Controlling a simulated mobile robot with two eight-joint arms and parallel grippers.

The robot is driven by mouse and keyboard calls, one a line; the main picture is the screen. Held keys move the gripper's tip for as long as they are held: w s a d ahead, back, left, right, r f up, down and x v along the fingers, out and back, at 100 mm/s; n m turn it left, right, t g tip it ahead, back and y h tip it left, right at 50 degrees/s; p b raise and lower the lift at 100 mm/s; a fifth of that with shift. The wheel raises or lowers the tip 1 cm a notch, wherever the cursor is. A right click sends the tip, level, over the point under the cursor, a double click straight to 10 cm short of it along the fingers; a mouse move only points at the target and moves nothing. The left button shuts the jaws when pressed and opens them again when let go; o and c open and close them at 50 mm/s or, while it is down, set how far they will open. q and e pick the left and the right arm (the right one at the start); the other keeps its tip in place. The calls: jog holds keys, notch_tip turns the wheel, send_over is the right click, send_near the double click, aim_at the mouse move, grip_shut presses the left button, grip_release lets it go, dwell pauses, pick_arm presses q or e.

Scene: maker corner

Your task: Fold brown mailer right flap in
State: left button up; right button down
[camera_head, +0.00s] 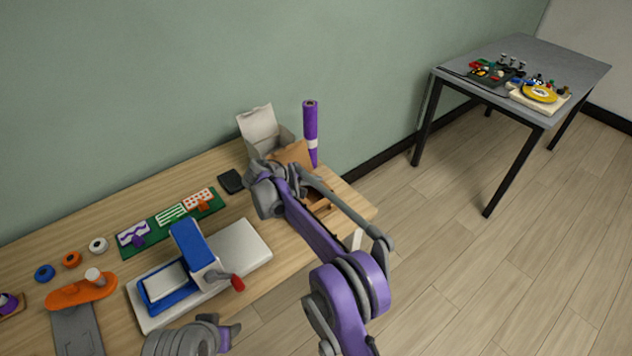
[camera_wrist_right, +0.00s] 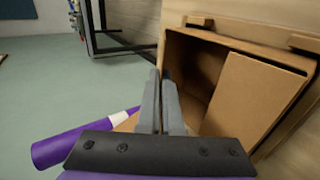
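The brown mailer (camera_head: 292,154) is an open cardboard box at the right end of the wooden bench, partly hidden behind my right arm in the head view. In the right wrist view its walls (camera_wrist_right: 245,42) and dark open inside show. A broad brown panel (camera_wrist_right: 258,98) slants over part of the opening. My left gripper's fingers are not visible; only grey and purple arm parts show at the bottom edge.
A purple roll (camera_head: 311,130) stands behind the mailer. A white box (camera_head: 259,128) with its lid up is next to it. A blue-and-white press (camera_head: 188,270) and a green board (camera_head: 190,203) are farther left. A grey table (camera_head: 560,60) stands apart.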

jog(key=shift+s+a+f+t+h+b, duration=0.2)
jog(key=shift+f+t+h+b, duration=0.3)
jog(key=shift+t+h+b, duration=0.35)
jog(key=c, duration=1.1)
grip_release()
jog(key=v, duration=1)
jog(key=shift+s+a+r+b, duration=0.1)
jog(key=shift+a+r+b, duration=0.05)
jog(key=shift+a+b, duration=0.25)
